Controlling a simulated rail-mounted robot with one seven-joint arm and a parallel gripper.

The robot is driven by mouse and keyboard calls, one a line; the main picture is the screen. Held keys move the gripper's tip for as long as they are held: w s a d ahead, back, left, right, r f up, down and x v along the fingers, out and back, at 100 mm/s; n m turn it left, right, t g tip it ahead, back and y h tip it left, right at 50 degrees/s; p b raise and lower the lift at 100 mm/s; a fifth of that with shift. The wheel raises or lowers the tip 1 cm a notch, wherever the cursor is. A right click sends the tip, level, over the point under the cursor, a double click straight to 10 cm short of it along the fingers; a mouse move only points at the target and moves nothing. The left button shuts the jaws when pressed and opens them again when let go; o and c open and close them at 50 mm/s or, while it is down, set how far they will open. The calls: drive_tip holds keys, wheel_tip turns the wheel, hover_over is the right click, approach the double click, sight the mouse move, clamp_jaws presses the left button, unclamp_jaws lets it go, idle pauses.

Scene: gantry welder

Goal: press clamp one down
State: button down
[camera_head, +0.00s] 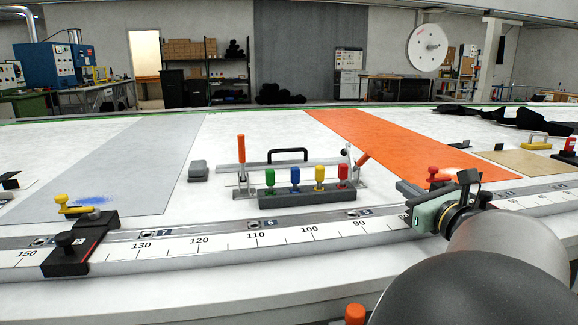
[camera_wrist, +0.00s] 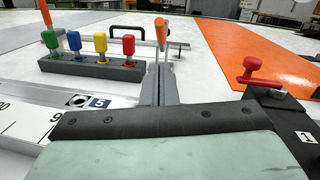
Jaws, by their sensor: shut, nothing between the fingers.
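A block marked 1 (camera_wrist: 307,137) stands at the right edge of the wrist view. It carries a clamp with a red knob and red arm (camera_wrist: 266,72). In the head view the red clamp (camera_head: 437,176) shows just behind my gripper, its base hidden. My gripper (camera_head: 403,187) is over the ruler rail at the right, fingers pointing away to the left. In the wrist view the fingers of my gripper (camera_wrist: 162,70) are together and empty, left of the red clamp and apart from it. The clamp's arm looks raised above the surface; whether it touches the work is unclear.
A rack of coloured-handled tools (camera_head: 306,195) stands left of my gripper, near orange-handled toggle clamps (camera_head: 241,150). A yellow clamp (camera_head: 75,204) sits on a black block at the far left.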

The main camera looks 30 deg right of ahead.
sight(366, 161)
drive_tip(key=x, duration=1.1)
drive_tip(key=shift+w, duration=0.3)
drive_tip(key=shift+r, duration=0.1)
